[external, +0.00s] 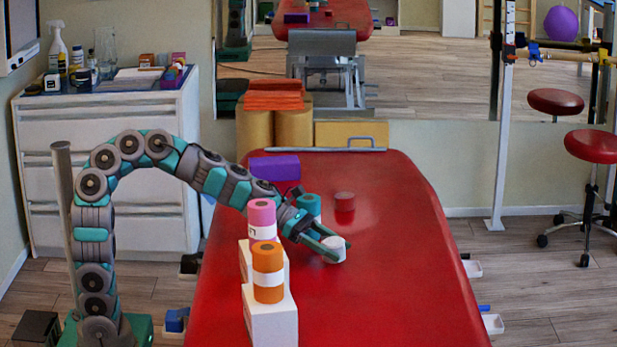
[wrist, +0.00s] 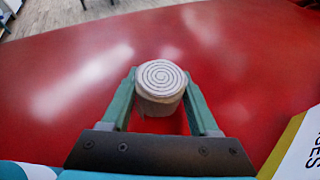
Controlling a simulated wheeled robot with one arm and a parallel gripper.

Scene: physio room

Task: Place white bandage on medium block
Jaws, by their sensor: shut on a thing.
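The white bandage (external: 333,250) is a small roll, low over or on the red treatment table; I cannot tell if it touches. In the wrist view the bandage (wrist: 160,82) shows its spiral end up. My gripper (external: 328,248) is shut on it, one finger on each side. Left of my gripper stand white blocks. The front block (external: 271,320) carries an orange roll (external: 268,272). The block behind (external: 245,262) is partly hidden, with a pink roll (external: 262,219) above it. Which block is the medium one I cannot tell.
A teal roll (external: 309,205) stands just behind my gripper. A purple block (external: 274,168) and a small dark red roll (external: 344,202) are farther back. In the wrist view a white lettered surface (wrist: 300,150) is close at right. The red table (external: 400,270) is clear to the right.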

